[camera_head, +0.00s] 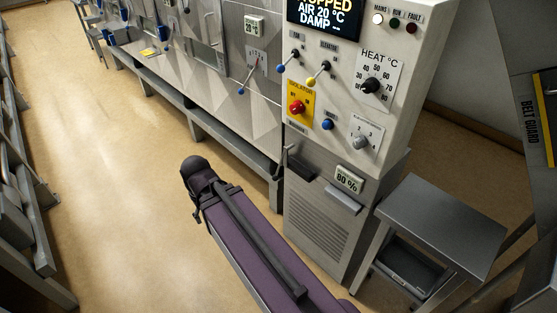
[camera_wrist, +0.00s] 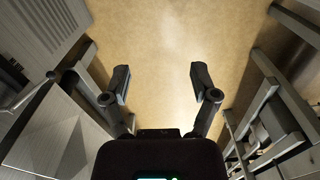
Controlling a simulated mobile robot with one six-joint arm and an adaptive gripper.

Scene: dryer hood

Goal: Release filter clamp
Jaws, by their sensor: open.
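My gripper (camera_wrist: 159,78) is open and empty in the wrist view, with its two fingers spread above the tan floor. In the head view my purple arm reaches up from the bottom edge, left of the control cabinet; the gripper's fingers cannot be made out there. A dark lever-like handle with a black block (camera_head: 300,165), possibly the filter clamp, sits on the cabinet's lower front, left of the 80 % display (camera_head: 347,180). My gripper is apart from it. No part is clearly labelled as the filter clamp.
A grey drawer-like handle (camera_head: 343,200) and a vent grille (camera_head: 319,235) are on the cabinet below. A metal side table (camera_head: 440,215) stands at the right. The control panel holds a red isolator knob (camera_head: 297,107) and several levers. The floor (camera_head: 110,130) at the left is clear.

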